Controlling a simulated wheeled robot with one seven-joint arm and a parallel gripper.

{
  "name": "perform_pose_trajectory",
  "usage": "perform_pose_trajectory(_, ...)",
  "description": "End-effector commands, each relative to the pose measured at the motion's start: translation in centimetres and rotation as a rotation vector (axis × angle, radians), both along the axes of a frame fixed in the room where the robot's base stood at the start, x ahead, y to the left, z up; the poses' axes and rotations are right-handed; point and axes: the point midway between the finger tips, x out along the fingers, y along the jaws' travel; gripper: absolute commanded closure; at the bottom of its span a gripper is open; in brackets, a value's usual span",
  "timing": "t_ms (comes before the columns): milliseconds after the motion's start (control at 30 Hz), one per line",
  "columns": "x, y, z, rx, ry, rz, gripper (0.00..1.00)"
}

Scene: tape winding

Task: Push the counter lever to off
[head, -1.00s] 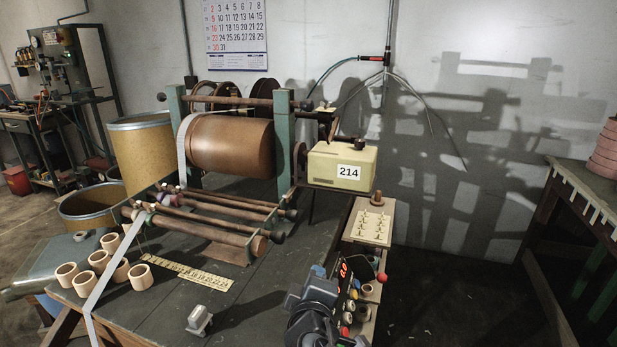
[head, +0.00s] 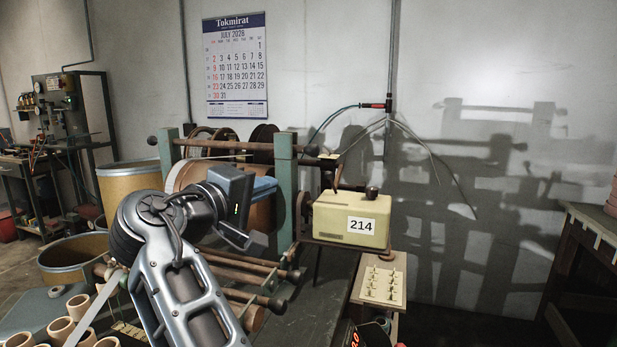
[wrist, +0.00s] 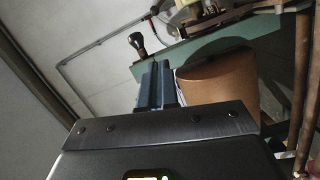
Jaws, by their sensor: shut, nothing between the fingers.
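The cream counter box (head: 351,216) with the plate 214 sits right of the winding drum (head: 262,213) in the head view. A short dark lever (head: 338,176) rises at its back left, and a dark round knob (head: 372,191) is on its top. I cannot tell which is the counter lever, nor read an off mark. My gripper (head: 274,186) is shut and empty, in front of the drum and left of the box, touching neither lever nor knob. In the wrist view, its blue fingers (wrist: 155,86) are together; a black-knobbed handle (wrist: 138,44) shows beyond them.
A green post (head: 285,190) stands between my gripper and the counter box. Rollers (head: 245,275) lie below my arm. Cardboard drums (head: 128,180) and pale rings (head: 60,328) are at left. The air right of the box is clear.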

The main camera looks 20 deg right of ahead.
Motion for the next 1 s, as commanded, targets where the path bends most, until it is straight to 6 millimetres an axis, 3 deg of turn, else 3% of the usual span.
perform_pose_trajectory(467,0.4,-0.5,0.1,0.000,0.000,-0.003,1.00)
perform_pose_trajectory(1000,6.9,-7.6,-0.3,0.000,0.002,-0.005,1.00)
